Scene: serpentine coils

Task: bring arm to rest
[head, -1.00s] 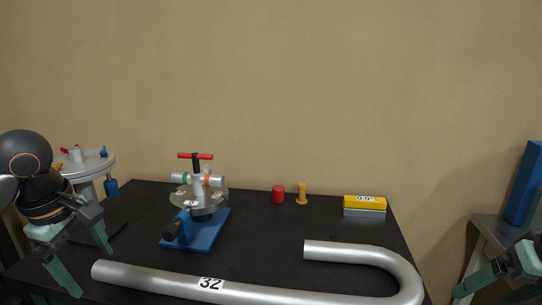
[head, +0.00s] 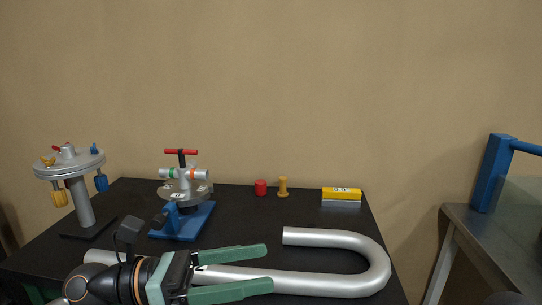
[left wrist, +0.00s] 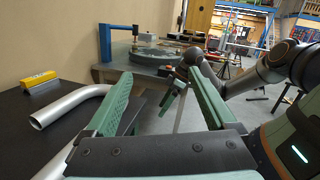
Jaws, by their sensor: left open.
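My left gripper (head: 271,268) reaches in from the lower left of the head view, over the front of the black table. Its green fingers are spread, point right and hold nothing. They cover part of the bent steel tube (head: 340,284). In the left wrist view the same fingers (left wrist: 165,92) stand apart with nothing between them.
The black table (head: 260,215) holds a blue-based bending device (head: 195,221), a red cylinder (head: 261,188), an ochre peg (head: 283,187) and a yellow-and-grey block (head: 341,194). A round grey tool stand (head: 80,205) is at left. A metal table (head: 515,215) with a blue frame (head: 492,172) stands right.

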